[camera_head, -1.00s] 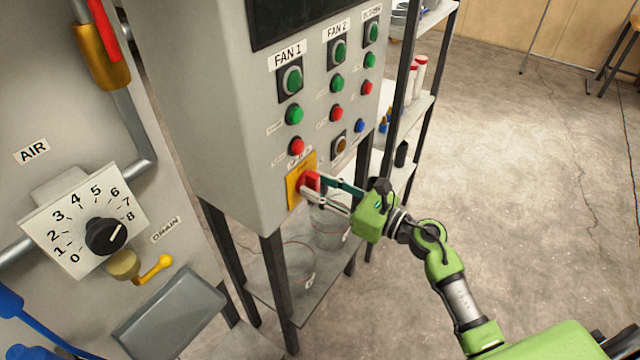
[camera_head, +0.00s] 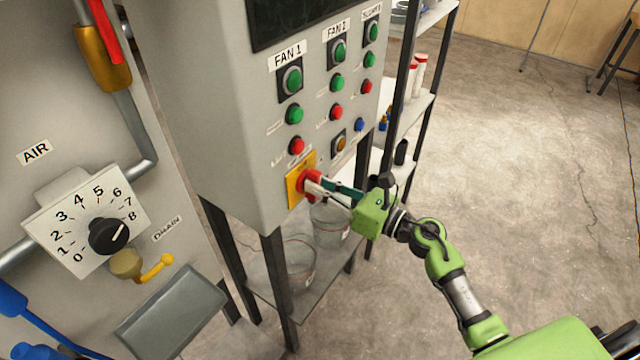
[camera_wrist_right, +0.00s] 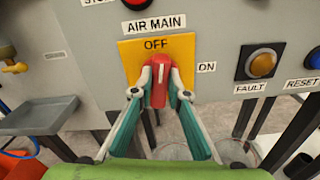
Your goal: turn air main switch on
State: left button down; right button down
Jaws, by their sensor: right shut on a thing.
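The air main switch has a red handle (camera_head: 310,183) on a yellow plate (camera_head: 293,188), low on the grey control panel. In the right wrist view the red handle (camera_wrist_right: 159,78) stands about upright, in line with the OFF label (camera_wrist_right: 155,44) above it. The ON label (camera_wrist_right: 206,67) is to the right of the plate. My right gripper (camera_wrist_right: 160,92) is shut on the red handle, one fingertip on each side, and it shows in the head view too (camera_head: 318,185). The fingertips hide parts of the handle's sides. My left gripper is not in view.
A numbered dial (camera_head: 108,236) and a yellow drain lever (camera_head: 156,268) are at the left. Shelving (camera_head: 405,110) stands to the right of the panel. Open floor lies further right.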

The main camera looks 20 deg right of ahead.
jog(key=m+p, duration=0.1)
jog(key=m, duration=0.2)
jog(key=m+p, duration=0.1)
jog(key=m, duration=0.3)
jog(key=shift+w+d, duration=0.15)
jog(key=shift+d, duration=0.05)
jog(key=shift+f+m+p, duration=0.15)
jog(key=shift+m+p, duration=0.65)
jog(key=shift+m, duration=1.35)
jog(key=shift+f+m+p, duration=0.1)
jog(key=shift+m+p, duration=0.7)
jog(key=shift+m, duration=1.35)
jog(key=c, duration=2)
grip_release()
jog(key=shift+w+d+f, duration=0.1)
jog(key=shift+o, duration=0.2)
jog(key=v, duration=1.2)
